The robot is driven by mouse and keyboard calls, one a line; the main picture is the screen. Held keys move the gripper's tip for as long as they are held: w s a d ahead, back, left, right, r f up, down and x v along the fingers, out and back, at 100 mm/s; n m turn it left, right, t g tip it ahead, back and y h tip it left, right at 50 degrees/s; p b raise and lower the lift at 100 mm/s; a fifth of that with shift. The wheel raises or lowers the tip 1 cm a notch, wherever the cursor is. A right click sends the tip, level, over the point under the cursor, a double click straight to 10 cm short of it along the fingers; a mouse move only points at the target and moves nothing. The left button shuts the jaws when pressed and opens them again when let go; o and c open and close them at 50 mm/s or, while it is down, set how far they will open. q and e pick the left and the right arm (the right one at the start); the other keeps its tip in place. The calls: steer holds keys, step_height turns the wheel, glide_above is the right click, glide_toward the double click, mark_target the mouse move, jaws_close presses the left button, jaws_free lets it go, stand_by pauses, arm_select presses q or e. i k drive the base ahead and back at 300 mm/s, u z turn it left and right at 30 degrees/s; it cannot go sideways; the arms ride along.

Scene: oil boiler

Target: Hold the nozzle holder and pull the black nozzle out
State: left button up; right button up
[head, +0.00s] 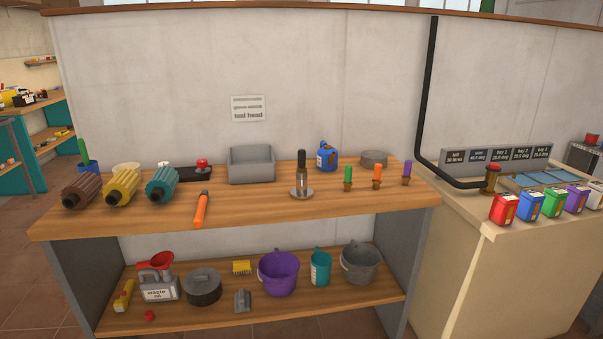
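A black nozzle (301,159) stands upright at the top of what looks like the nozzle holder (302,190), a metal stem on a round grey base. The holder stands on the wooden bench top (250,211), right of its middle. The black part sits in the stem; how deep cannot be told. Neither of my grippers is in view, and nothing is touching the nozzle or the holder.
A grey bin (251,165) stands left of the holder, with a blue can (327,156) behind right. Small green (348,172), orange (377,170) and purple (407,168) pieces stand right. An orange-handled tool (201,210) lies left. The bench front before the holder is clear.

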mark_target(302, 168)
steer(key=u, duration=1.9)
steer(key=i, duration=1.55)
steer(key=z, duration=2.45)
